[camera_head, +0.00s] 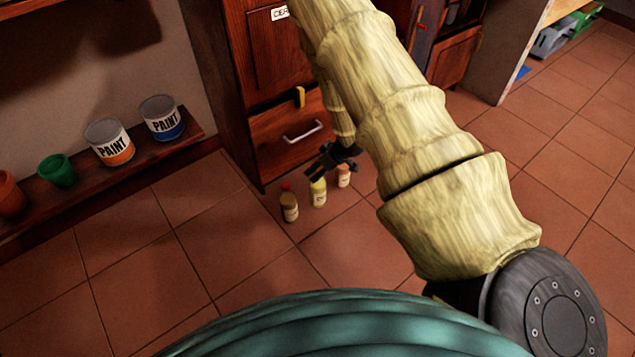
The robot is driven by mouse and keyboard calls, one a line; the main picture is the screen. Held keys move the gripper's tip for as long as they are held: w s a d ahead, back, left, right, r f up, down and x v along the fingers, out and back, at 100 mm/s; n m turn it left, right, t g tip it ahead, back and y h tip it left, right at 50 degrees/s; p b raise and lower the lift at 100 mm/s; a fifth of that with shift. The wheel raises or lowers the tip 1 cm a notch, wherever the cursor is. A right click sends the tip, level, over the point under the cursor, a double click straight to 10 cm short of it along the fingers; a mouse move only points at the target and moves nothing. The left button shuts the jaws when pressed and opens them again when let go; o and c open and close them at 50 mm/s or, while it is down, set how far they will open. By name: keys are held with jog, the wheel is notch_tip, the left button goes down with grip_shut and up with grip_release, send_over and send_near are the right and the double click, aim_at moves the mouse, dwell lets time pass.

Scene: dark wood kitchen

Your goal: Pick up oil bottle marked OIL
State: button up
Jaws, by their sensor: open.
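Three small labelled bottles stand upright on the tiled floor before the wooden cabinet. The left one is a brownish bottle (289,206) with a reddish cap. The middle one is a pale yellow bottle (319,194). The right one is an orange-pink bottle (343,178), partly hidden at its top. Their labels are too small to read, so I cannot tell which is marked OIL. My gripper (326,164) is open, dark and small at the end of my arm. In the picture it lies just above the middle and right bottles; any contact is unclear.
The cabinet drawer (290,145) with a pale handle stands right behind the bottles. A low wooden shelf (150,154) at left bears two paint cans (109,142), a green pot (57,171) and an orange pot (10,194). The floor (180,270) in front is clear.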

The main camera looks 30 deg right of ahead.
aim_at(319, 169)
jog(key=b+x, duration=0.1)
jog(key=x, duration=0.2)
jog(key=shift+w+f, duration=0.1)
jog(key=shift+f, duration=0.1)
jog(key=f+b, duration=0.1)
jog(key=f, duration=0.1)
jog(key=w+f+b, duration=0.1)
jog(key=f+b, duration=0.1)
jog(key=shift+w+a+f+b, duration=0.15)
jog(key=shift+w+f+b, duration=0.2)
grip_shut()
